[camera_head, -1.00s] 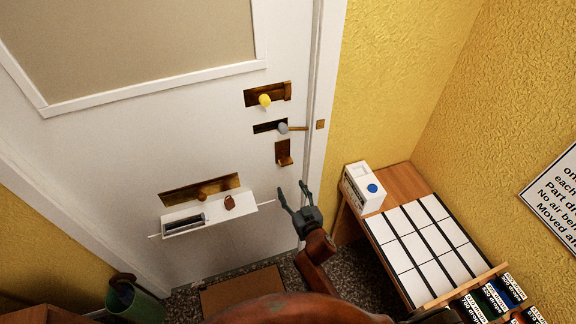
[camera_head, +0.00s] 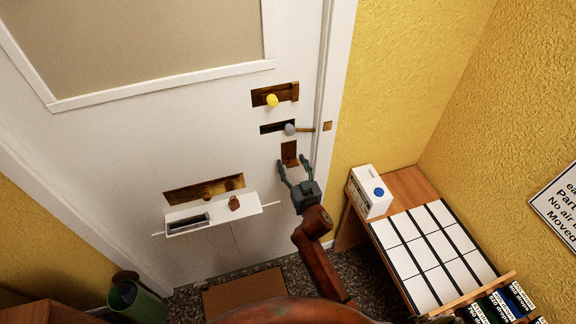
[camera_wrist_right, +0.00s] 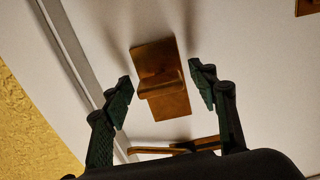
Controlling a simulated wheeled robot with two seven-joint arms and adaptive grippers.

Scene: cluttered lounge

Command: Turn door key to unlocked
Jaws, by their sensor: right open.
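The white door (camera_head: 200,120) carries a small brass plate (camera_head: 290,147) below two other fittings near its right edge. In the right wrist view the brass plate (camera_wrist_right: 167,106) has a raised tab (camera_wrist_right: 158,82) standing out from it, which looks like the key. My right gripper (camera_head: 294,164) is open and empty, just below the plate in the head view. In the wrist view its fingers (camera_wrist_right: 161,77) appear on either side of the tab, apart from it. I cannot tell the remaining depth. My left gripper is not in view.
Above the plate are a bolt with a grey knob (camera_head: 290,129) and a fitting with a yellow knob (camera_head: 272,100). A white letter tray (camera_head: 212,214) sticks out at lower left. A wooden table (camera_head: 405,184) with a white box (camera_head: 370,191) stands right.

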